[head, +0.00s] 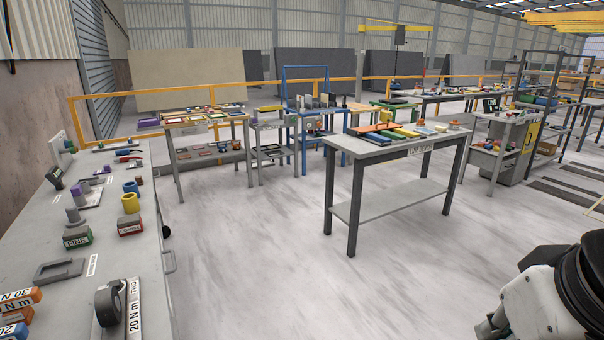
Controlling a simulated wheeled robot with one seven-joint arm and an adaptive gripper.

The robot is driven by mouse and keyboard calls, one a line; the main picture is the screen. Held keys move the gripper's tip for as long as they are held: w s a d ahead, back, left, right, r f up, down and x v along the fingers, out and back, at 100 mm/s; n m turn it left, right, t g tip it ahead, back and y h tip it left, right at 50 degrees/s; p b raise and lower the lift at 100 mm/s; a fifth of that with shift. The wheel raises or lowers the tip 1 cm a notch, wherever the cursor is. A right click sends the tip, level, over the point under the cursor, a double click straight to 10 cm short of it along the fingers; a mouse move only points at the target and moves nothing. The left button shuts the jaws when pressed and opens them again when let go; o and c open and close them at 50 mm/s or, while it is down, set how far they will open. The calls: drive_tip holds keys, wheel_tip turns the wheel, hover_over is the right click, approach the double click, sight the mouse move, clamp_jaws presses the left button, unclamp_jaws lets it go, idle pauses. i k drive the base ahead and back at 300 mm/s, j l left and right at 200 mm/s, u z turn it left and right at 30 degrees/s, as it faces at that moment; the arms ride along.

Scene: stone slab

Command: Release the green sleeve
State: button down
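I cannot make out a green sleeve in the head view. A purple peg (78,192) stands behind that. Only part of my arm shows at the bottom right. My gripper is out of view, so what it holds is hidden.
The grey bench (40,210) also bears a shallow grey tray (59,270), a black roll (108,302) and orange blocks (20,298). A table (376,150) with coloured flat pieces stands mid-floor. Open floor (260,255) lies between bench and table.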

sight(70, 145)
drive_tip(key=i+l, duration=0.15)
drive_tip(key=i, duration=0.6)
drive_tip(key=i+l, duration=0.15)
drive_tip(key=i, duration=0.6)
drive_tip(key=i+j+u, duration=0.1)
drive_tip(key=i+u, duration=0.3)
drive_tip(key=i, duration=0.55)
drive_tip(key=i+l+u, duration=0.15)
drive_tip(key=i+u, duration=0.25)
drive_tip(key=i, duration=0.55)
drive_tip(key=i+u, duration=0.4)
drive_tip(key=i, duration=0.15)
drive_tip(key=i+l+u, duration=0.15)
drive_tip(key=i+u, duration=0.2)
drive_tip(key=i, duration=0.2)
drive_tip(key=i+l+u, duration=0.8)
drive_tip(key=i, duration=0.15)
